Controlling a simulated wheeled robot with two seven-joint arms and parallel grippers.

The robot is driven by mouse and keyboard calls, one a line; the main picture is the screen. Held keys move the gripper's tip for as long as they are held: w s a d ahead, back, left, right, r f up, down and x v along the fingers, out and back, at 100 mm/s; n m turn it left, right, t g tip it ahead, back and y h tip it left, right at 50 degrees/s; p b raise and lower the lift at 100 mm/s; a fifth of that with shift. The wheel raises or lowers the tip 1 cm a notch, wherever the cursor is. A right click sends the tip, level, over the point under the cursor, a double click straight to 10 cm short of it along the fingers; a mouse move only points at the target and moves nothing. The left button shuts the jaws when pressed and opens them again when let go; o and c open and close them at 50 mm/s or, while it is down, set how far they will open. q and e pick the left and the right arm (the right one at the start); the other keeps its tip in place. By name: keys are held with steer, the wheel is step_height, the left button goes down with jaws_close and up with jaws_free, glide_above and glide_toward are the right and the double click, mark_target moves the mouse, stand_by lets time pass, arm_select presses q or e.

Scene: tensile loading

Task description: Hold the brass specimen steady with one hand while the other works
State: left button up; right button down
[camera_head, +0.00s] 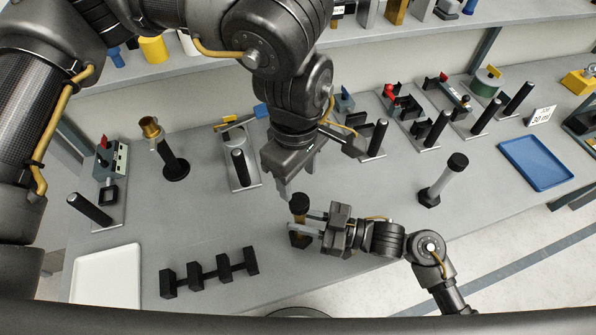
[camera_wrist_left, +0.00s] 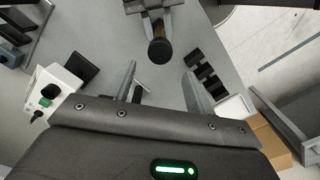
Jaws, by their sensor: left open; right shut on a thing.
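The brass specimen (camera_head: 299,218) stands upright in the head view, with a black cap on top and a dark foot below. My right gripper (camera_head: 310,223) comes in from the right and is shut on its middle. My left gripper (camera_head: 290,186) points down just above the cap, open and empty. In the left wrist view the specimen's black cap (camera_wrist_left: 160,51) shows beyond and between the open left fingers (camera_wrist_left: 160,88), apart from them. The right gripper (camera_wrist_left: 152,8) is around the specimen at the top of that view. The specimen's lower part is partly hidden by the right fingers.
A black rack (camera_head: 208,273) and a white tray (camera_head: 107,277) lie at the front left. A brass-topped black stand (camera_head: 172,160) is behind them. A grey, black-capped cylinder (camera_head: 445,180) and a blue tray (camera_head: 536,162) are to the right. Several fixtures with black handles line the back.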

mark_target(299, 201)
arm_select(q)
steer(key=m, duration=0.2)
steer(key=shift+m, duration=0.3)
arm_select(e)
steer(key=shift+r, duration=0.1)
arm_select(q)
steer(key=shift+s+d+f, duration=0.1)
steer(key=shift+f, duration=3.9)
